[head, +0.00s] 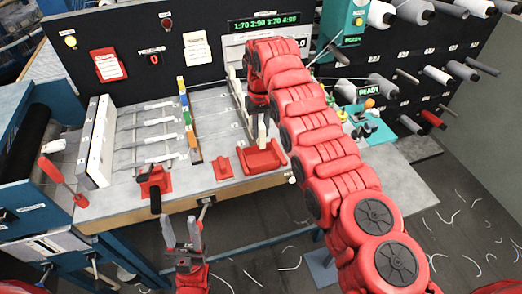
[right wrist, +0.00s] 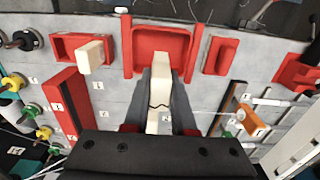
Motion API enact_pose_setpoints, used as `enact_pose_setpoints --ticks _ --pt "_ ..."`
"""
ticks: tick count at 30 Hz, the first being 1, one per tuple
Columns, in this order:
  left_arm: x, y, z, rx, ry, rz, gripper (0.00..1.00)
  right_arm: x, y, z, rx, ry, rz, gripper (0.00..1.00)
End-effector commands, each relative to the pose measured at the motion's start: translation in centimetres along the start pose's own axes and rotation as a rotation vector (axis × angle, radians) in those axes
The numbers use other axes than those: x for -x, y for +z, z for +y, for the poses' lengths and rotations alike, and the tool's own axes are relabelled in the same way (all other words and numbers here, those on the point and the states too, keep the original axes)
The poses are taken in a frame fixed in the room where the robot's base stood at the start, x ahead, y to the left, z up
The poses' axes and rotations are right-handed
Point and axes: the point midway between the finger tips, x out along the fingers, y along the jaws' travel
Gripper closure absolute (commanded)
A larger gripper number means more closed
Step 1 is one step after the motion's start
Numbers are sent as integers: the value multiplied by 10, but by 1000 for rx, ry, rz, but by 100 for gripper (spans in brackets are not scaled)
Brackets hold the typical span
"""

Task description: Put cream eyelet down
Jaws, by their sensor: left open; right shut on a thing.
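My right gripper (right wrist: 162,100) is shut on the cream eyelet (right wrist: 160,78), a pale narrow block between its dark fingers. The eyelet's outer end overlaps the edge of a red tray (right wrist: 160,36) with raised sides in the right wrist view; I cannot tell whether it touches. In the head view the right gripper (head: 262,125) points down just behind that red tray (head: 264,164), partly hidden by my arm. My left gripper (head: 183,236) is open and empty, in front of the table's front edge.
Another cream block (right wrist: 92,54) sits in a smaller red tray (right wrist: 65,50) beside it. A red block (right wrist: 220,55) lies on the other side. A red stand (head: 154,178) and a white slotted rack (head: 97,142) are further left on the table (head: 225,195).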

Motion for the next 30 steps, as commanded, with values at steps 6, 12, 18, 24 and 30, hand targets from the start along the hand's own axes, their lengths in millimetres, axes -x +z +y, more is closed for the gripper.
enact_pose_setpoints --ticks 6,12,18,24,30 --pt "-21 -4 -1 0 0 0 50 -39 2 0 -1 -1 -8 100" --pt "-24 -4 -1 0 0 0 50 -63 1 -1 1 0 -4 100" --pt "-22 -4 -1 0 0 0 50 -82 1 0 0 1 -3 100" --pt "-21 -4 -1 0 0 0 50 -81 1 0 0 0 -1 100" --pt "-19 -3 -1 0 0 0 50 -84 1 0 0 0 -2 63"
